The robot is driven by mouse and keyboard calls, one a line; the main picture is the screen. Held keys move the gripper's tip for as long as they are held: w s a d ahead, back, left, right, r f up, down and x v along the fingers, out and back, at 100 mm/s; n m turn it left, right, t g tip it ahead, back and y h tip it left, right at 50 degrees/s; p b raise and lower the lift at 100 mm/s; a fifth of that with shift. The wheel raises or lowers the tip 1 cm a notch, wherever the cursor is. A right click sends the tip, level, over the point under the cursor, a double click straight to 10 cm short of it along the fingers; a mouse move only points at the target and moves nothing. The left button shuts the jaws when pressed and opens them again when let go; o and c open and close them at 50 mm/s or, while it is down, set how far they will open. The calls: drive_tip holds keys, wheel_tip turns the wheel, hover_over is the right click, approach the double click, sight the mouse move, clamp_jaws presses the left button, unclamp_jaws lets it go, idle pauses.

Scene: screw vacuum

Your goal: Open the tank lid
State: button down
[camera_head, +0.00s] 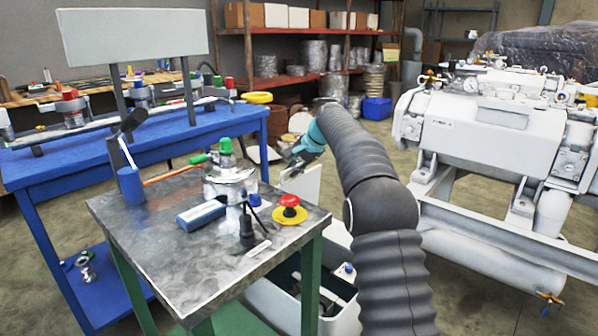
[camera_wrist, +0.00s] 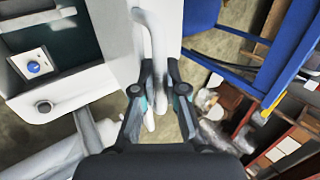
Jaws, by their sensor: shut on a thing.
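The white tank (camera_head: 267,305) sits low beside the metal-topped table, with a dark opening in its top. Its lid is a white panel (camera_head: 302,187) raised steeply above the tank, partly hidden by my arm. In the wrist view the lid (camera_wrist: 115,40) runs down beside my fingers, and the tank with its dark inside (camera_wrist: 72,43) lies to the left. My gripper (camera_wrist: 158,72) is shut on the lid at its edge or handle; the exact contact is partly hidden by the fingers. My gripper's wrist end (camera_head: 303,152) shows near the lid's top in the head view.
The metal-topped table (camera_head: 150,270) holds a red stop button (camera_head: 289,202), a blue-and-grey box (camera_head: 201,215) and a green-topped valve. A blue workbench (camera_head: 165,150) stands behind. A large white pump machine (camera_head: 490,130) stands right, with floor between it and my arm.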

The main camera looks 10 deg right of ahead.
drive_tip(key=shift+w+a, duration=0.35)
drive_tip(key=shift+w, duration=0.15)
drive_tip(key=c, duration=1.2)
unclamp_jaws()
drive_tip(key=shift+a, duration=0.1)
drive_tip(key=shift+r, duration=0.1)
drive_tip(key=v, duration=1.1)
drive_tip(key=shift+r, duration=0.45)
